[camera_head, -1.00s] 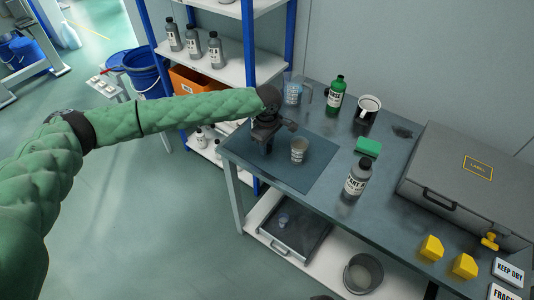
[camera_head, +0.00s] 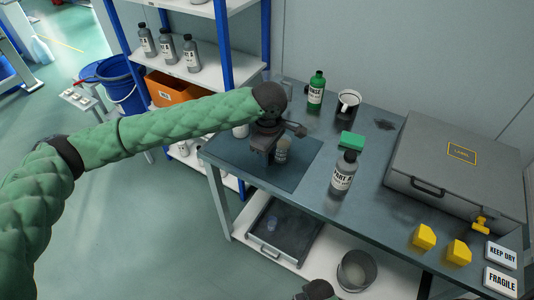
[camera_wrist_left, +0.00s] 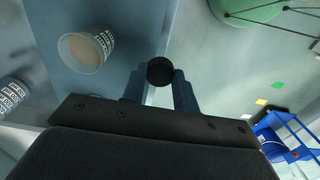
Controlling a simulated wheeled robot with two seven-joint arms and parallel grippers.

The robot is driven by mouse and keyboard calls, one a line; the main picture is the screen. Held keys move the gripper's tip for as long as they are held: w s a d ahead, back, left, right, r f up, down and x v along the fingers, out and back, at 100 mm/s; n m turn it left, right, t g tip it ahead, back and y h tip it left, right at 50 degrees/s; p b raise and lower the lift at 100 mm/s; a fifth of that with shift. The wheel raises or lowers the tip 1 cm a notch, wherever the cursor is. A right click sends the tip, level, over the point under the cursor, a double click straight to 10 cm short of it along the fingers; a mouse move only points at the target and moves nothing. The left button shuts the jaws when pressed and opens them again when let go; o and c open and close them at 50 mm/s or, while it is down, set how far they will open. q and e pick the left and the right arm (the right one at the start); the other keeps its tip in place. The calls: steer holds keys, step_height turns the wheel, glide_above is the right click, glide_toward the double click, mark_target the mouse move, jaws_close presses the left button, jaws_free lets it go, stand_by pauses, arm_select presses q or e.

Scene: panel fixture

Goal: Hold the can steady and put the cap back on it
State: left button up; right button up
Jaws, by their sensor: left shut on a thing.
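My left gripper (camera_head: 268,155) is low over the dark mat (camera_head: 301,172) at the left end of the bench. In the left wrist view my left gripper (camera_wrist_left: 160,82) is shut on a round black cap (camera_wrist_left: 160,70) at its fingertips. The can (camera_head: 283,150) stands upright on the mat just right of the gripper and is partly hidden by it in the head view. In the wrist view the labelled can (camera_wrist_left: 86,48) is open-topped, to the left of the cap and apart from it. My right gripper does not show; only a dark part of my arm appears at the bottom edge.
A large grey case (camera_head: 455,165) fills the right side. Shelving (camera_head: 200,65) rises behind on the left.

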arm_select(q)
steer(key=s+a+f+m, duration=0.1)
steer(key=a+f+m, duration=0.4)
steer(key=a+f, duration=0.5)
steer(key=s+a+f+m, duration=0.2)
steer(key=a+f+m, duration=0.3)
steer(key=a+f, duration=0.4)
steer(key=a, duration=0.7)
steer(key=shift+s+f+m, duration=0.2)
steer(key=shift+f+m, duration=0.15)
steer(key=shift+m, duration=0.05)
steer(key=shift+a, duration=0.1)
